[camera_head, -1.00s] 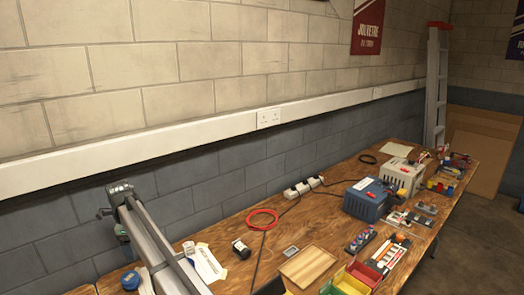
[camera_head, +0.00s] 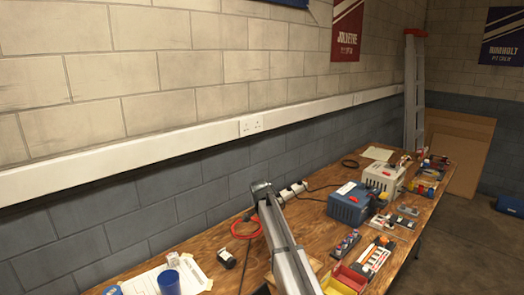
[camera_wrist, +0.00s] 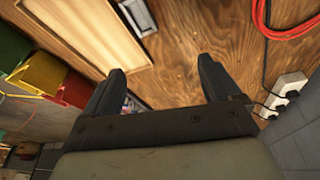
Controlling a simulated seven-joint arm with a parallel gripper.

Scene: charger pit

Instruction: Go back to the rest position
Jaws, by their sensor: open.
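My gripper (camera_wrist: 161,70) is open, with its two dark fingers spread apart and nothing between them. In the wrist view it hangs over the wooden workbench (camera_wrist: 170,65), between a pale wooden tray and a white power strip. In the head view my grey arm rises from the bottom over the bench. The fingers cannot be made out there. No object is held.
Yellow, green (camera_wrist: 42,70) and red bins stand left in the wrist view, near the wooden tray (camera_wrist: 75,22). A red cable coil (camera_wrist: 287,18) and power strip (camera_wrist: 287,92) lie right. A blue charger (camera_head: 348,205) and blue cup (camera_head: 168,282) stand on the bench.

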